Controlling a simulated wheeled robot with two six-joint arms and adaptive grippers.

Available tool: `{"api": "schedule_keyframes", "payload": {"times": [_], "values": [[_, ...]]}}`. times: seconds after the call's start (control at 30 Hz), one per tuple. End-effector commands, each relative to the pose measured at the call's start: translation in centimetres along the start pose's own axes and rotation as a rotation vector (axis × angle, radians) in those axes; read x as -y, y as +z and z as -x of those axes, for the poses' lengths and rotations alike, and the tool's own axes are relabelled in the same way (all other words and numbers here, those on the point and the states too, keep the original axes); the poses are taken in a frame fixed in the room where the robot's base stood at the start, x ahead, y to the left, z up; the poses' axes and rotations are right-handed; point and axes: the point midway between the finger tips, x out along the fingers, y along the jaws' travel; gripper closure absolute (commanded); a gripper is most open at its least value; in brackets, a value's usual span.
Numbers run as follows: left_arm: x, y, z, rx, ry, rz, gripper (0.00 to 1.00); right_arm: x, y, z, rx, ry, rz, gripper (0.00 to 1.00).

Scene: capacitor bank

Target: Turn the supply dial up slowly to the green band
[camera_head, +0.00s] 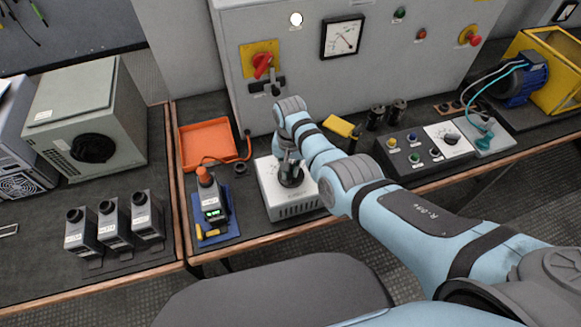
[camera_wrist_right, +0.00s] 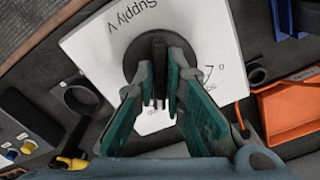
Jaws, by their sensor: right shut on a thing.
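The supply unit is a white box (camera_head: 290,210) on the bench, labelled "Supply V" in the wrist view (camera_wrist_right: 95,45). Its round black dial (camera_head: 291,180) is on top and also shows in the wrist view (camera_wrist_right: 136,64). My right gripper (camera_head: 289,163) comes down from above, and its two green-lined fingers (camera_wrist_right: 158,70) are closed on the dial's raised grip. A scale with a "0" and an arc shows beside the dial. The fingers hide part of the scale, and I cannot make out a green band. My left gripper is not in view.
A wall panel behind carries a needle meter (camera_head: 343,37) and a red rotary switch (camera_head: 262,65). A handheld meter (camera_head: 211,211) stands left of the box, with an orange tray (camera_head: 207,144) behind. A button box (camera_head: 410,150) is to the right.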

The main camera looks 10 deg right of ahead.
Motion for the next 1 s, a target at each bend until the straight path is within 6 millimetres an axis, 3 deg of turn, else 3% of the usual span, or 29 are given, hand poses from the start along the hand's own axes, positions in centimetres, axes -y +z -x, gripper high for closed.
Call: {"api": "schedule_keyframes", "payload": {"times": [0.47,0.5,0.63,1.0], "values": [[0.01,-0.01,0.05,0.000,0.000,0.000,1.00,0.04,-0.07,0.04,-0.002,-0.001,-0.025,1.00],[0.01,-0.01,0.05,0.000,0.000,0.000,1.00,0.04,-0.07,0.04,-0.002,-0.001,-0.025,0.88],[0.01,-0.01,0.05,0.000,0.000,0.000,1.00,0.03,-0.06,0.04,-0.002,-0.001,-0.025,0.69],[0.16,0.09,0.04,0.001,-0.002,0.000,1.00,0.09,-0.12,0.65,-0.004,-0.002,-0.025,0.69]]}}
